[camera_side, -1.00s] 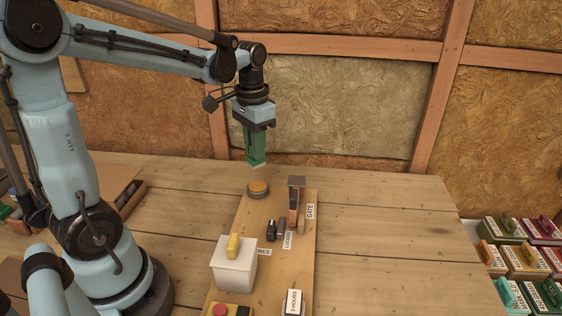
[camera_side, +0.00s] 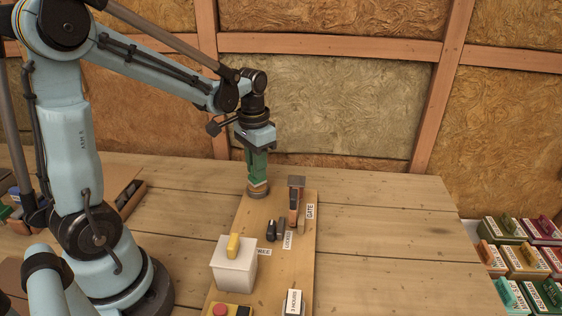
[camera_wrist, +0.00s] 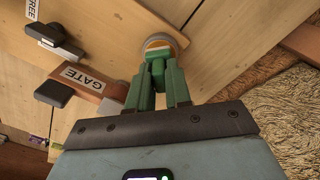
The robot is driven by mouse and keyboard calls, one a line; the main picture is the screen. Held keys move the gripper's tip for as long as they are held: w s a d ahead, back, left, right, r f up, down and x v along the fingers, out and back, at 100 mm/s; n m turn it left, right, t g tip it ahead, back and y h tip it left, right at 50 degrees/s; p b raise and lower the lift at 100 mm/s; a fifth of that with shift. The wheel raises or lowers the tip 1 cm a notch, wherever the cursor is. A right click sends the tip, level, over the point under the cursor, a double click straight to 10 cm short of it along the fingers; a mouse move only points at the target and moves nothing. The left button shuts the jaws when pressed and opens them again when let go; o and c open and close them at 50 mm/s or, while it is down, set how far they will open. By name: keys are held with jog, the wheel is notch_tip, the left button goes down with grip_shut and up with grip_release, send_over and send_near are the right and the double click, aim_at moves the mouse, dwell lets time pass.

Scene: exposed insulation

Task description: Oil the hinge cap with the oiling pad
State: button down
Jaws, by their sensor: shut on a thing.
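My gripper (camera_side: 257,168) points down with green fingers, shut on the oiling pad. In the wrist view the pad (camera_wrist: 157,68) shows as a green block with a pale end, between the two fingers (camera_wrist: 158,88). The hinge cap (camera_side: 258,192) is a low round orange disc on a grey base at the far end of the wooden board. The pad's lower end is right on top of the cap and appears to touch it. The cap's orange top is mostly covered in the side view; its rim shows in the wrist view (camera_wrist: 174,41).
On the board (camera_side: 246,220) stand a GATE-labelled latch (camera_side: 294,200), a dark lever (camera_side: 271,230), a white box (camera_side: 234,266) with a yellow top and a red button (camera_side: 220,310). Several coloured boxes (camera_side: 526,262) sit at right. The table right of the board is clear.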

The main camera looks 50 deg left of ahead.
jog(key=shift+f, duration=0.6)
dwell(1.7)
jog(key=shift+r, duration=3.55)
